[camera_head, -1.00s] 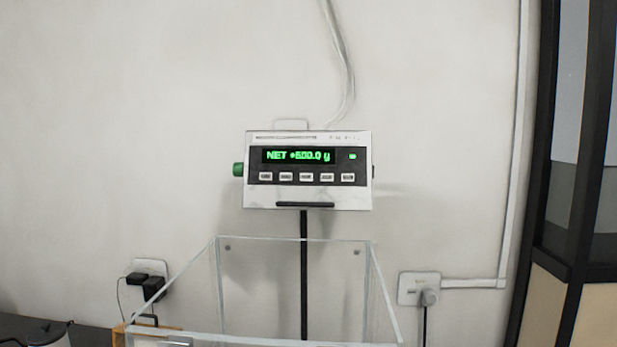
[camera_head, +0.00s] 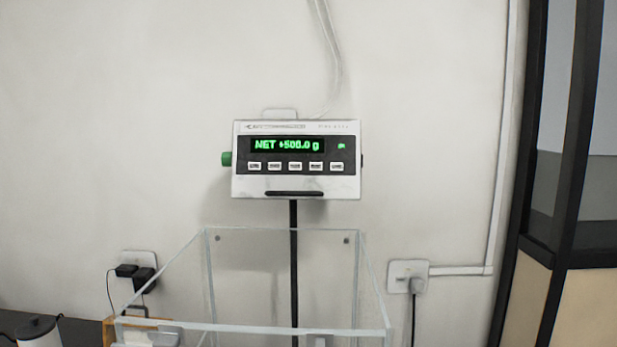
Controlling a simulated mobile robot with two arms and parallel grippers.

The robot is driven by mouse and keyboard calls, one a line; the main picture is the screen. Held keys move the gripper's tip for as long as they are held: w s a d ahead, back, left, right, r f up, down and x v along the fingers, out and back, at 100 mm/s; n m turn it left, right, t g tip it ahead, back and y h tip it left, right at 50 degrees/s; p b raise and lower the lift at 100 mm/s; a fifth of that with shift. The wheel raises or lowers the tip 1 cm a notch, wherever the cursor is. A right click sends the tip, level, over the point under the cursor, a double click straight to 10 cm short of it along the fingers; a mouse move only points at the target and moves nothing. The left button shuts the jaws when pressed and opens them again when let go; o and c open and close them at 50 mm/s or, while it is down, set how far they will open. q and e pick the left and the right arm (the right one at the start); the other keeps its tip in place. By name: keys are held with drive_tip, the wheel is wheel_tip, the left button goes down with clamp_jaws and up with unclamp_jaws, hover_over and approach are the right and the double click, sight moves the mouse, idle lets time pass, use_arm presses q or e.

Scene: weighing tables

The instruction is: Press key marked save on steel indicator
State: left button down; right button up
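The steel indicator (camera_head: 345,184) stands on a black post (camera_head: 294,232) in front of the wall, at the middle of the head view. Its lit green display (camera_head: 287,145) reads NET +500.0 g. A row of several pale keys (camera_head: 295,166) runs below the display. The key labels are too small to read, so I cannot tell which one is marked save. A green knob (camera_head: 227,159) is on the indicator's left side. Neither of my grippers is in view.
An open clear-walled box (camera_head: 375,290) stands below the indicator. A wall outlet with black plugs (camera_head: 137,272) is at the left, another outlet (camera_head: 408,275) at the right. A dark-framed partition (camera_head: 538,226) is at the far right. Space directly before the keys looks clear.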

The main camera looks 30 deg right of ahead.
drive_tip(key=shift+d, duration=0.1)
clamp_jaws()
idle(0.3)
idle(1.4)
